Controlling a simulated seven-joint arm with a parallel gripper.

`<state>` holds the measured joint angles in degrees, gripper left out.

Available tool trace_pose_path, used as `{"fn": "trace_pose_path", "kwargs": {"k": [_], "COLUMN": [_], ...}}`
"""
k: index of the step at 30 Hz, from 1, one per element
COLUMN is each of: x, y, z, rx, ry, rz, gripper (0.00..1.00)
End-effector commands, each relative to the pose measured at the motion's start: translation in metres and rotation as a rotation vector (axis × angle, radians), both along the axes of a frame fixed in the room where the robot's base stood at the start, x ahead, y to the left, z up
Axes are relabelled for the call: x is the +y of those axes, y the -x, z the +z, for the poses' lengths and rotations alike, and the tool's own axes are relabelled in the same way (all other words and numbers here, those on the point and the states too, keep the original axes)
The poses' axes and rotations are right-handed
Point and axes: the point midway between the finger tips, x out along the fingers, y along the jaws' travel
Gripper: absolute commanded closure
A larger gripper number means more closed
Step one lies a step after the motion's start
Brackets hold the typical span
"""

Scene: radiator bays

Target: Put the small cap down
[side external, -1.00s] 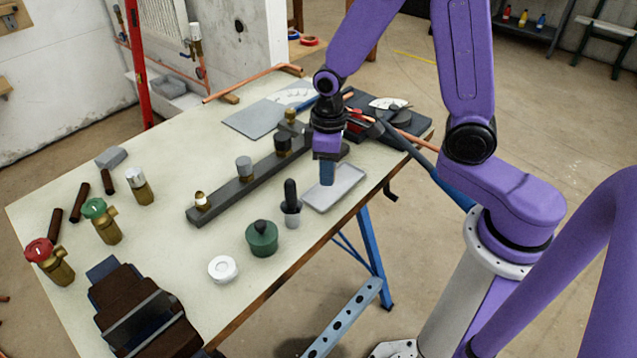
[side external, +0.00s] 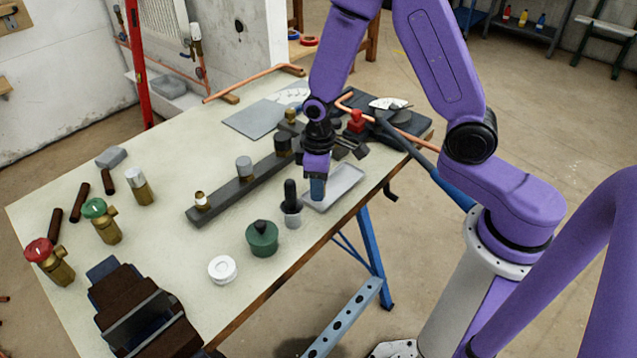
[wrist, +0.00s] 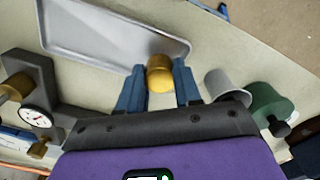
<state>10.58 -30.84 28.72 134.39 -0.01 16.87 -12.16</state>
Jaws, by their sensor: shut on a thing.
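My gripper (side external: 317,196) is low over the bench at the left edge of the shallow grey tray (side external: 348,178). In the wrist view its two blue fingers (wrist: 160,84) are shut on a small brass-coloured cap (wrist: 160,73). The cap sits between the fingertips, and the grey tray (wrist: 70,52) lies beyond it. In the side view the cap is hidden by the fingers. I cannot tell whether the cap touches anything below it.
A grey cup with a black-handled tool (side external: 291,208) stands close by my gripper, with a green pot (side external: 262,240) and a white ring (side external: 222,269) beyond. A dark rail (side external: 228,195) with several fittings runs behind. Valves and a brown vise (side external: 140,310) are at left.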

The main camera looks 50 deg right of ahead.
Motion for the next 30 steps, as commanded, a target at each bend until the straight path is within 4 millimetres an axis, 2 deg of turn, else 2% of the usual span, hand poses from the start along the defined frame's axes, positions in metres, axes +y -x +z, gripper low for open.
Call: {"fn": "trace_pose_path", "kwargs": {"k": [18,19,21,30], "x": [0.0,0.0,0.0,0.001], "y": [0.0,0.0,0.0,0.0], "z": [-0.012,-0.012,-0.012,-0.009], "rx": [-0.001,-0.001,-0.001,0.0], "ry": [-0.001,-0.001,-0.001,0.0], "rz": [0.001,0.001,0.001,0.001], "gripper": [1.0,0.57,0.41,0.41]}}
